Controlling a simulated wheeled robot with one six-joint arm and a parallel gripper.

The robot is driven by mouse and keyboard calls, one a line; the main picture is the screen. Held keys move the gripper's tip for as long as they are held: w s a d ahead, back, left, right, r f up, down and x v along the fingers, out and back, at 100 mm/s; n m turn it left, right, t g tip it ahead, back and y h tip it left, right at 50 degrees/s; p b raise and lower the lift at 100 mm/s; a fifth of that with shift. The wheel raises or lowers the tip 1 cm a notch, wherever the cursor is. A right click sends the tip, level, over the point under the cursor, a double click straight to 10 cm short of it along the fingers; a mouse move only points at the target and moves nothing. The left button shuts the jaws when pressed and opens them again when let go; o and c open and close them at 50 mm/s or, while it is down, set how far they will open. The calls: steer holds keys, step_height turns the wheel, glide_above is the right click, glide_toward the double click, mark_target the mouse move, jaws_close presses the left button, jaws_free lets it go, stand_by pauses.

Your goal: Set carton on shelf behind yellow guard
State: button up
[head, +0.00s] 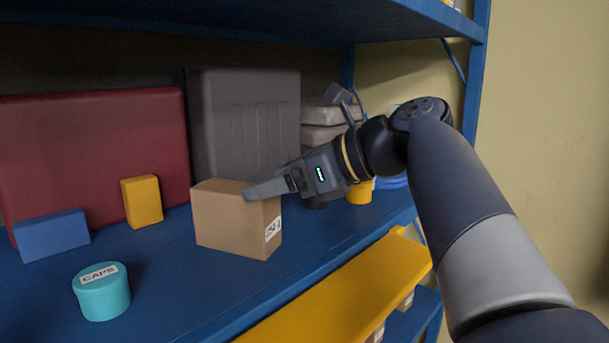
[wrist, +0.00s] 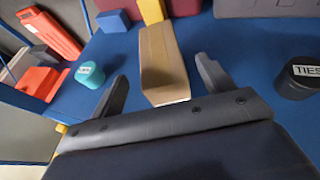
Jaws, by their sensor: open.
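The cardboard carton (head: 235,220) stands upright on the blue shelf (head: 150,275), with a printed label on its right face. The yellow guard (head: 345,300) runs along the front of the shelf, low and to the right of the carton. My gripper (head: 262,188) is at the carton's top right in the head view. In the wrist view my gripper (wrist: 160,85) is open, with one finger on each side of the carton (wrist: 162,62). Gaps show between both fingers and the carton there. The far finger is mostly hidden in the head view.
A teal CAPS tub (head: 101,291), a blue block (head: 52,235) and a yellow block (head: 142,201) stand left of the carton. A dark red case (head: 95,145) and a grey case (head: 244,120) are behind. A black TIES tub (wrist: 298,78) stands right in the wrist view.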

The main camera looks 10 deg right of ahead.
steer(key=shift+v, duration=2.9)
